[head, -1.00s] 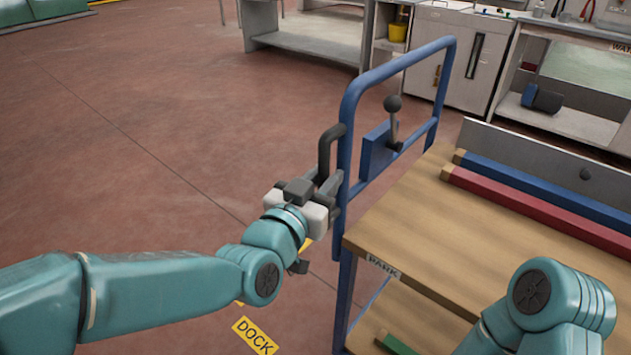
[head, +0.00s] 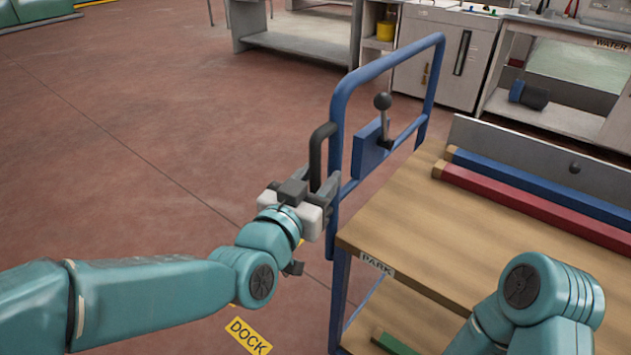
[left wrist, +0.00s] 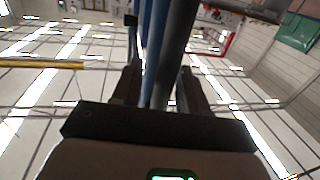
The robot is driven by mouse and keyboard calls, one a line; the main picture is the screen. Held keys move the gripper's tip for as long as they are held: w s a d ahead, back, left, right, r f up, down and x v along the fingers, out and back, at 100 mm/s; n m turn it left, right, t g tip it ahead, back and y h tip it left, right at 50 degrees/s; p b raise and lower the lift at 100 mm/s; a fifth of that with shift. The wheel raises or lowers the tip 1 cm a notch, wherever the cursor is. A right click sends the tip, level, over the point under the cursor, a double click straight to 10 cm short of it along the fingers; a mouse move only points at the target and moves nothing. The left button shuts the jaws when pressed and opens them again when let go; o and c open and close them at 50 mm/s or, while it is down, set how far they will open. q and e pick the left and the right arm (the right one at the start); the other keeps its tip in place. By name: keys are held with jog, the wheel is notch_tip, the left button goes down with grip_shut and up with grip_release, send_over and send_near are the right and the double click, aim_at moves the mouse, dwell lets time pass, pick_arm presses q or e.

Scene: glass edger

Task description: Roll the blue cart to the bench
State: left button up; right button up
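The blue cart has a blue tube push frame (head: 339,130), wooden shelves (head: 400,245) and a PARK label on the top shelf's edge. A black upright handle (head: 316,155) is fixed to the frame's left side. A lever with a dark knob (head: 382,102) stands on a blue plate inside the frame. My left gripper (head: 325,190) is at the black handle; in the left wrist view its fingers (left wrist: 162,85) flank the dark bar (left wrist: 175,55) and look closed around it. My right arm shows at lower right; its gripper is out of view. Which bench is meant is unclear.
Blue and red bars (head: 530,195) lie on the cart's top shelf, and a green piece (head: 393,343) on the lower one. A yellow DOCK label (head: 248,336) is on the floor. Benches (head: 290,40) and cabinets (head: 445,60) line the back. Floor at left is clear.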

pick_arm(q)
jog(key=b+v, duration=0.3)
jog(key=v, duration=1.3)
jog(key=shift+s+a, duration=0.1)
jog(key=shift+s, duration=0.1)
